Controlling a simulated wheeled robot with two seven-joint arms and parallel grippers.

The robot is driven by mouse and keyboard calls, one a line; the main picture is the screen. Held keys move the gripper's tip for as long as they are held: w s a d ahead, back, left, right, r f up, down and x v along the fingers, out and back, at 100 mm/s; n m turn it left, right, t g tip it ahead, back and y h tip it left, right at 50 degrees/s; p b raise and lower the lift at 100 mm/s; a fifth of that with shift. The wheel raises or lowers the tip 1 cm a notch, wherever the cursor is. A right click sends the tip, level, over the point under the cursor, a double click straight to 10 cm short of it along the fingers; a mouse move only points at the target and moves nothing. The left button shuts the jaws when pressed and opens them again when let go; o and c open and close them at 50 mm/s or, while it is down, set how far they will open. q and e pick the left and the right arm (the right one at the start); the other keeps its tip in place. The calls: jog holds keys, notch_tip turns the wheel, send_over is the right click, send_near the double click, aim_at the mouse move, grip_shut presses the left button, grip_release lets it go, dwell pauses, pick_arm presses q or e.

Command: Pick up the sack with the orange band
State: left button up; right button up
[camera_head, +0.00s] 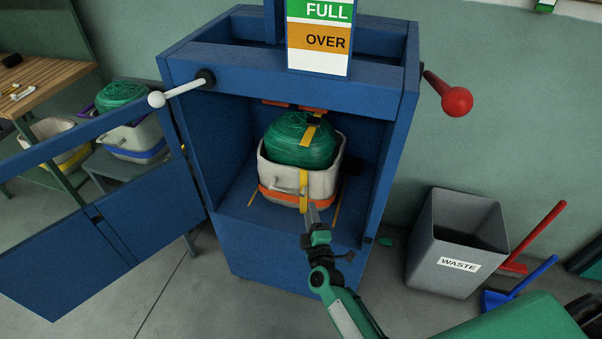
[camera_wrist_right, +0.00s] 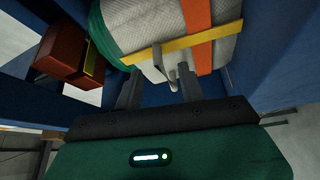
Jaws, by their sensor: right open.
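The whitish sack with the orange band (camera_head: 284,178) stands inside the open blue cabinet, with green netting (camera_head: 301,141) bulging from its top. The orange band runs round its lower part, and a yellow strap (camera_head: 303,190) hangs over its front. In the right wrist view the sack (camera_wrist_right: 155,30) appears turned sideways, with the yellow strap crossing it. My right gripper (camera_head: 312,212) is in front of the sack's lower front. It is open; in the wrist view its fingers (camera_wrist_right: 160,90) point at a small grey handle on the sack. Contact cannot be told. My left gripper is out of view.
The blue cabinet (camera_head: 290,75) has side walls around the sack and a door (camera_head: 75,210) swung open left. A white-knobbed lever (camera_head: 180,90) and red-knobbed lever (camera_head: 455,100) project from it. A sack with a blue band (camera_head: 137,140) stands left. A grey waste bin (camera_head: 455,245) stands right.

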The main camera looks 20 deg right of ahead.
aim_at(305, 198)
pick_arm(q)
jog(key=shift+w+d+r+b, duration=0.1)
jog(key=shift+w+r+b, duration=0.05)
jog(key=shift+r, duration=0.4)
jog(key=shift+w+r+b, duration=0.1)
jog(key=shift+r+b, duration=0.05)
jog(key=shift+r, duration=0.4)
pick_arm(e)
jog(key=w+r, duration=0.1)
jog(key=w, duration=0.5)
jog(key=shift+w, duration=0.15)
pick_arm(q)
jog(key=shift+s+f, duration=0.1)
pick_arm(e)
grip_shut()
jog(key=shift+d+r, duration=0.1)
jog(key=shift+r, duration=0.1)
